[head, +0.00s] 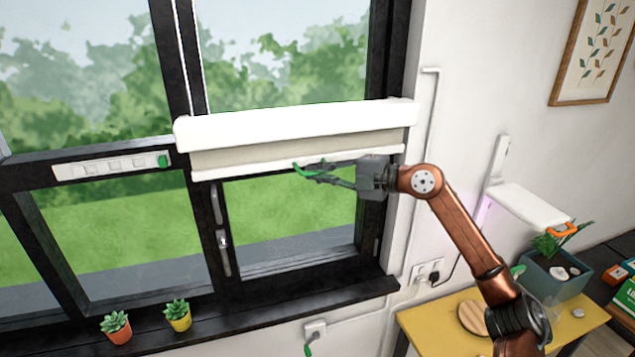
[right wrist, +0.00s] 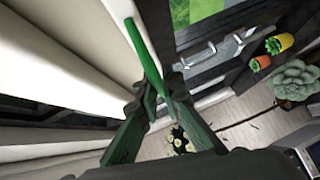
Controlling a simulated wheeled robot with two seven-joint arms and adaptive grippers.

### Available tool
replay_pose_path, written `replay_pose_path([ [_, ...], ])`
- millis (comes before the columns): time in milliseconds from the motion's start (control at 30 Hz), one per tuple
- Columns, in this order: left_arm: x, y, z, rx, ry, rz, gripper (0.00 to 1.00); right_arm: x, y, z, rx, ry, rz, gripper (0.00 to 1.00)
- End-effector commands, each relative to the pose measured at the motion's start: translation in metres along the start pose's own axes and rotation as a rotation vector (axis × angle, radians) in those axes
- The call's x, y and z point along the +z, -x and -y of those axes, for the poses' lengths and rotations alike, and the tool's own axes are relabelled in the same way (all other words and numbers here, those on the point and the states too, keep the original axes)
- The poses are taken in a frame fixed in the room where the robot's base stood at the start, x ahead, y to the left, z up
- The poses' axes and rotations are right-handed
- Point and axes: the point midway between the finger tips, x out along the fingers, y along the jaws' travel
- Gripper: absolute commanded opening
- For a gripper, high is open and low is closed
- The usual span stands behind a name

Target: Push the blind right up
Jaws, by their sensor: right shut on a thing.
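The blind (head: 300,147) hangs across the right window pane, with a white top casing, a short beige strip of fabric and a white bottom bar. The fabric is mostly gathered up, and the bottom bar sits a little below the casing. My right gripper (head: 312,174) is at the bottom bar, reaching in from the right, and is shut on a green handle at the bar. In the right wrist view the green handle (right wrist: 147,55) runs from the white bar down to the fingertips (right wrist: 160,95). The exact contact is partly hidden by the fingers. My left gripper is out of view.
The dark window frame has a handle (head: 222,240) below the blind. Two small potted plants (head: 117,327) stand on the sill. A white panel with a green knob (head: 163,161) is left of the blind. A yellow table (head: 440,330) with a planter stands at lower right.

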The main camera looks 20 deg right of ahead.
Motion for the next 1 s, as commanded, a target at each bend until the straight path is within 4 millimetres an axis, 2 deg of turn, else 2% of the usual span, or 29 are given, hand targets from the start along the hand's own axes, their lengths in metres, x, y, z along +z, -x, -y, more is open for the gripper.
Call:
replay_pose_path([
  [33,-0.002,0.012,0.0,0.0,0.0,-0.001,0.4,-0.003,0.004,-0.018,0.003,0.002,0.001,0.0],
  [233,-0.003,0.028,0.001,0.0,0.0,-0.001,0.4,-0.006,0.007,-0.044,0.002,0.0,0.001,0.0],
  [400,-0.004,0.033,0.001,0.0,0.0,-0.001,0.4,-0.008,0.008,-0.052,0.002,-0.001,0.0,0.0],
  [767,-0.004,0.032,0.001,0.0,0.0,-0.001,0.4,-0.008,0.009,-0.055,0.008,0.001,-0.001,0.0],
  [800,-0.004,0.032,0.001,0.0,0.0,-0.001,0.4,-0.008,0.009,-0.055,0.009,0.001,-0.001,0.09],
  [1000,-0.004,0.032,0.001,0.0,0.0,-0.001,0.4,-0.008,0.009,-0.054,0.006,0.001,0.0,0.22],
])
